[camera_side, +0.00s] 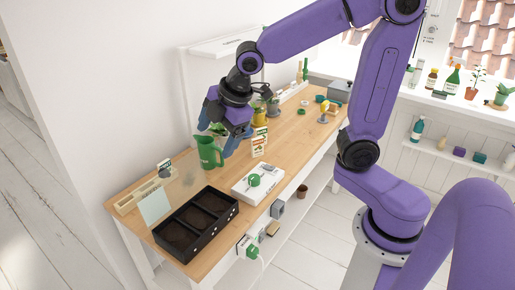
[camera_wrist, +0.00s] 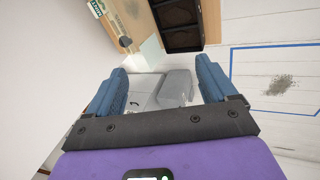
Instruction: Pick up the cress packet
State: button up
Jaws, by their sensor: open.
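Two small upright packets stand on the desk, and I cannot read which one is cress. One seed packet (camera_side: 258,146), pale with red and green print, stands right of the green jug. The other packet (camera_side: 165,168), white and dark green, stands at the left by a wooden tray; a similar green-and-white label (camera_wrist: 95,8) shows at the top left of the wrist view. My gripper (camera_side: 219,136) is open with blue fingers, close above or beside the green jug (camera_side: 208,154). In the wrist view, my gripper (camera_wrist: 162,80) has nothing clearly held between its fingers.
A black compartment tray (camera_side: 196,222) lies at the desk's front left, beside a clear pane (camera_side: 154,207). A white box (camera_side: 256,183) with a green item lies at the front edge. Watering cans (camera_side: 272,106) stand behind the gripper. Bare wood (camera_side: 292,132) lies to the right.

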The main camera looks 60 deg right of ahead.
jog(key=w+d+n+t+h, duration=0.1)
jog(key=w+d+n+t, duration=0.3)
jog(key=w, duration=0.8)
jog(key=n+t+h, duration=0.3)
jog(key=n+h, duration=0.3)
jog(key=n, duration=0.4)
send_over(258, 142)
jog(key=s+a, duration=0.3)
jog(key=s, duration=0.1)
jog(key=f, duration=1.6)
jog(key=d+f, duration=0.1)
jog(key=f, duration=0.8)
jog(key=shift+f, duration=0.2)
jog(key=shift+w+d+f, duration=0.15)
jog(key=shift+w, duration=0.05)
jog(key=shift+x, duration=3.45)
